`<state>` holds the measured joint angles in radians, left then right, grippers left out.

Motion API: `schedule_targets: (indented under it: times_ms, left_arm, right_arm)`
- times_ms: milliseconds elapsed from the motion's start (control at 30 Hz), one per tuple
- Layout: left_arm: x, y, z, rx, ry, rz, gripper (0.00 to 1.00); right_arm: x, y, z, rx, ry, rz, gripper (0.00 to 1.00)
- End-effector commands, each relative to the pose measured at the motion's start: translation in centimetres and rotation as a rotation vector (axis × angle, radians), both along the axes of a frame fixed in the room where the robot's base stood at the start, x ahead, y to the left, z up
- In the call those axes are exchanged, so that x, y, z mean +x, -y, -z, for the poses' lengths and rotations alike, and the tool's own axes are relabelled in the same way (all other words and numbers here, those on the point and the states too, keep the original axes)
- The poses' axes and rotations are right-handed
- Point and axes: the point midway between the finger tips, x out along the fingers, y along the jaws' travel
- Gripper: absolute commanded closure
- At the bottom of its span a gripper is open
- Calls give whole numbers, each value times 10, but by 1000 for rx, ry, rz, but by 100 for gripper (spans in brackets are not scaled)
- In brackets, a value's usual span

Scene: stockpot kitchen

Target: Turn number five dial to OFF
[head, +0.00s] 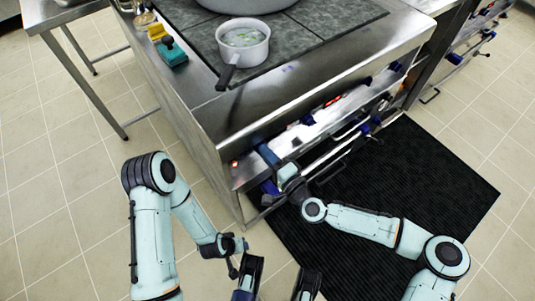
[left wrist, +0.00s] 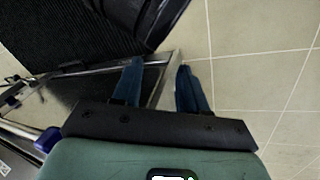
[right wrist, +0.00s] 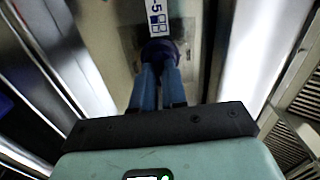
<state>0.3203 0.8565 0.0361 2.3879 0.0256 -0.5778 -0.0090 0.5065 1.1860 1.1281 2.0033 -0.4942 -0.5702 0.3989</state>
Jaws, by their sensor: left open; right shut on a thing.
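The number five dial (right wrist: 160,48) is a dark blue knob on the metal front panel, below a white label (right wrist: 157,18) that reads 5 and has small blue burner squares. My right gripper (right wrist: 159,75) is shut on this dial, its blue fingers close together at it. In the head view my right arm reaches the left end of the stove front (head: 225,140), and the gripper hides most of the dial. Its pointer and OFF mark cannot be made out. My left gripper (left wrist: 157,70) is open and empty, above the floor near the mat.
A white saucepan (head: 243,45) with a dark handle stands on the cooktop (head: 320,22), beside a large pot (head: 245,5). More blue dials (head: 308,120) and rails run along the stove front. A black mat (head: 430,165) lies before it. Tiled floor is free at left.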

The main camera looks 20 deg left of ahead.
Motion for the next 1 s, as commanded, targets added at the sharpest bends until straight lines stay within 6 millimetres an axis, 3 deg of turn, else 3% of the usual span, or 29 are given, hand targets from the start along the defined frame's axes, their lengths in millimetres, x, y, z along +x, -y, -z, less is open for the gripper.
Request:
schedule_targets:
  times_ms: [667, 1000]
  left_arm:
    - [20, -10, 13, 25, 51, -20, 57]
    - [0, -13, 31, 23, -14, -22, 57]
  right_arm:
    - [0, 0, 0, -398, 512, -1, 100]
    - [0, 0, 0, -596, 766, 0, 100]
